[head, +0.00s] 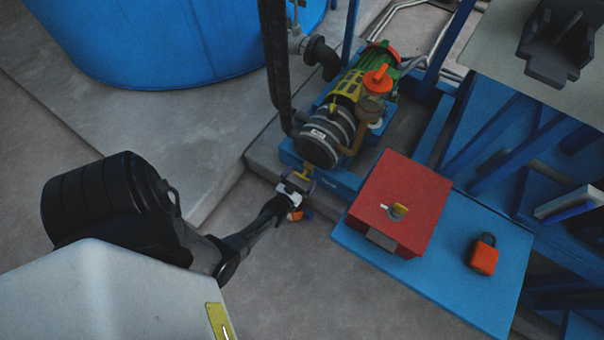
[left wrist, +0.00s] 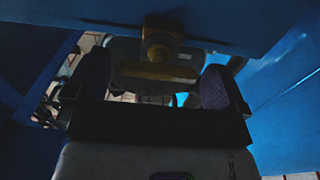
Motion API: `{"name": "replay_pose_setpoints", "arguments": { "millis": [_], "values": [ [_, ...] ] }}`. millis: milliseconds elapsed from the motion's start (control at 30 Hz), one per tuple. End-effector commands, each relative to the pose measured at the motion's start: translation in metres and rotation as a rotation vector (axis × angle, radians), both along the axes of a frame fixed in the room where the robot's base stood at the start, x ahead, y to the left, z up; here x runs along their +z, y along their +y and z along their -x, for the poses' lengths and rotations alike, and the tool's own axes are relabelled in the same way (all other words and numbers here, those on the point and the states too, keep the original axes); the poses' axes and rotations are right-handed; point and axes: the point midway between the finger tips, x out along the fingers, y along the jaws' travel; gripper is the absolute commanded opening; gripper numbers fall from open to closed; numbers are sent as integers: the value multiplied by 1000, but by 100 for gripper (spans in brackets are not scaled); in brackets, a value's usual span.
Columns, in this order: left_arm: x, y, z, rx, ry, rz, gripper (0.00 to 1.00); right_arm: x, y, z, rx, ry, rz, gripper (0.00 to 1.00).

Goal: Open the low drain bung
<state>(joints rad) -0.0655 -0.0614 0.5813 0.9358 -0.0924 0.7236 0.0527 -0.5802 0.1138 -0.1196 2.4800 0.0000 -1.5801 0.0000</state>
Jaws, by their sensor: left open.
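The low drain bung is a brass-yellow piece with a T-shaped handle. In the head view the bung (head: 303,171) shows small and low, below the front end of the pump unit. In the left wrist view the bung (left wrist: 160,62) stands ahead, its crossbar lying roughly level between the fingers. My left gripper (head: 297,186) is just in front of the bung, at the end of my arm. In the left wrist view my left gripper (left wrist: 155,84) is open, one dark finger on each side of the bung, with gaps visible. My right gripper is not in view.
The pump (head: 318,145) sits on a blue base above the bung. A red box (head: 400,195) with a yellow knob and an orange padlock (head: 484,255) are on a blue plate (head: 400,275) at right. A blue tank (head: 150,40) stands at back left.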

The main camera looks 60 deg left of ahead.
Motion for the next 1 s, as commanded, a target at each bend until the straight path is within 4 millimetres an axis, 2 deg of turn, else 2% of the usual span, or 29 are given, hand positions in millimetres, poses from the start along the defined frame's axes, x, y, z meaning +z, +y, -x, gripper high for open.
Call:
{"name": "replay_pose_setpoints", "arguments": {
  "millis": [200,500,1000],
  "values": [
    [0,5,-9,0,-1,0,100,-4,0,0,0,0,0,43],
    [1,5,-9,0,0,1,99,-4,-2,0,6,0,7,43],
    [0,5,-9,0,0,1,53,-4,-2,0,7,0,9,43]
  ]
}}
